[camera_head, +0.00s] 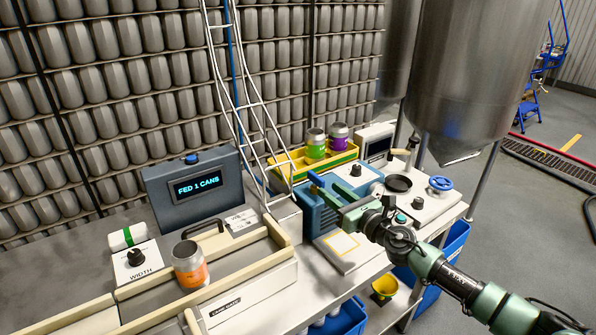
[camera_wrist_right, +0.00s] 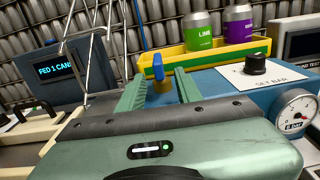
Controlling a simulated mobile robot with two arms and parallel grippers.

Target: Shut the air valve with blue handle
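The air valve's blue handle (camera_wrist_right: 158,66) stands upright above a brass-coloured body (camera_wrist_right: 163,86) in the right wrist view. In the head view the blue handle (camera_head: 316,180) shows at the top of the blue machine, by my fingertips. My right gripper (camera_head: 335,202) reaches in from the right over the machine. In the wrist view its two green fingers (camera_wrist_right: 160,93) are spread apart, with the valve between or just beyond their tips. I cannot tell whether a finger touches the handle. My left gripper is not in view.
A yellow tray (camera_head: 287,168) with a green can and a purple can stands behind. A pressure gauge (camera_wrist_right: 296,112) and a knob (camera_wrist_right: 256,65) are at the right. A wire chute (camera_head: 240,100) rises at the left. An orange-labelled can (camera_head: 189,265) stands front left.

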